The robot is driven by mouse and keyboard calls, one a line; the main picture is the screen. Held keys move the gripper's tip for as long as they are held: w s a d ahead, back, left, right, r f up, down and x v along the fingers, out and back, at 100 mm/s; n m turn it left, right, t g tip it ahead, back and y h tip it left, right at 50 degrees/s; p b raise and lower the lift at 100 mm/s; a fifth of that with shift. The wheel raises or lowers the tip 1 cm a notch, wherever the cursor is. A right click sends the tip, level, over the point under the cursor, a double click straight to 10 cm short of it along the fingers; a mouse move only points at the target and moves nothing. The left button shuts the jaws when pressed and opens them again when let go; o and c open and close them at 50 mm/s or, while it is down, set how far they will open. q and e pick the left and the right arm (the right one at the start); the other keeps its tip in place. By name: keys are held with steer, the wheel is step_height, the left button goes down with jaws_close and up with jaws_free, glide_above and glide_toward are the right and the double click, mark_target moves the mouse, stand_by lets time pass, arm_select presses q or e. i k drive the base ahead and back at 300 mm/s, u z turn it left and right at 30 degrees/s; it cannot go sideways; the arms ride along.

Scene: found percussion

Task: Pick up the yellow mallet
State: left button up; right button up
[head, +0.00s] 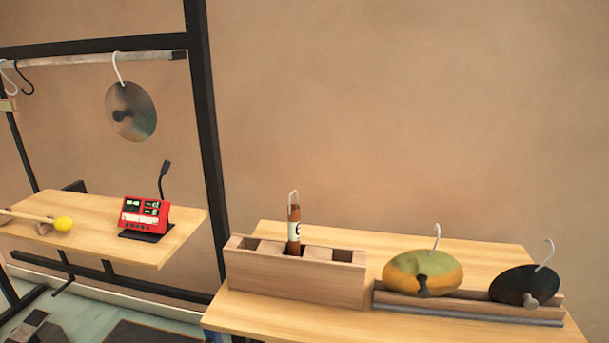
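The yellow mallet (63,224) shows at the left of the head view. Its round yellow head lies toward the right and its pale wooden handle runs left, out toward the picture edge. It lies on the left wooden shelf (150,252), with its handle seeming to rest on a small wooden support (41,229). The far end of the handle is cut off by the picture edge. Neither of my grippers shows in the head view.
A red device (144,215) stands right of the mallet. A metal disc (131,111) hangs from the rail above. On the right table (480,248) are a compartment box (297,280) holding a brown tube (294,230), and a rack (470,310) with two discs. A black post (205,120) separates shelf and table.

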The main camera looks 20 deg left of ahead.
mark_target(63, 223)
steer(key=u, duration=2.8)
steer(key=i, duration=0.85)
steer(key=u, duration=0.35)
steer(key=i, duration=1.2)
steer(key=z, duration=0.45)
